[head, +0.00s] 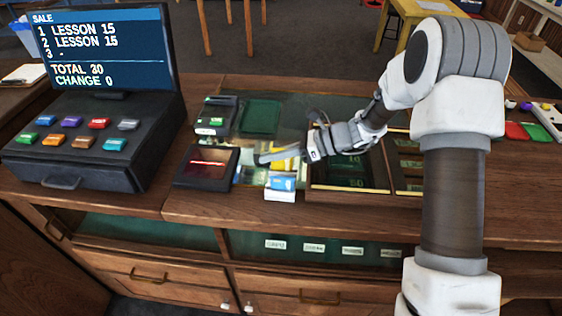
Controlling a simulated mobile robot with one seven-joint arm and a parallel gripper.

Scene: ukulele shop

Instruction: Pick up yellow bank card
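A yellow patch, likely the yellow bank card (284,165), shows on the glass counter top at the middle of the head view. My gripper (260,158) is low over the counter, and its fingers point left across the yellow patch and hide part of it. Whether the fingers touch the card cannot be told. The fingers are seen from the side, so I cannot tell if they are open or shut.
A white holder with a blue card (283,184) stands just in front. A dark scanner box (207,166) and a card terminal (216,116) are to the left. An open cash drawer tray (349,189) is on the right. The register (92,140) stands far left.

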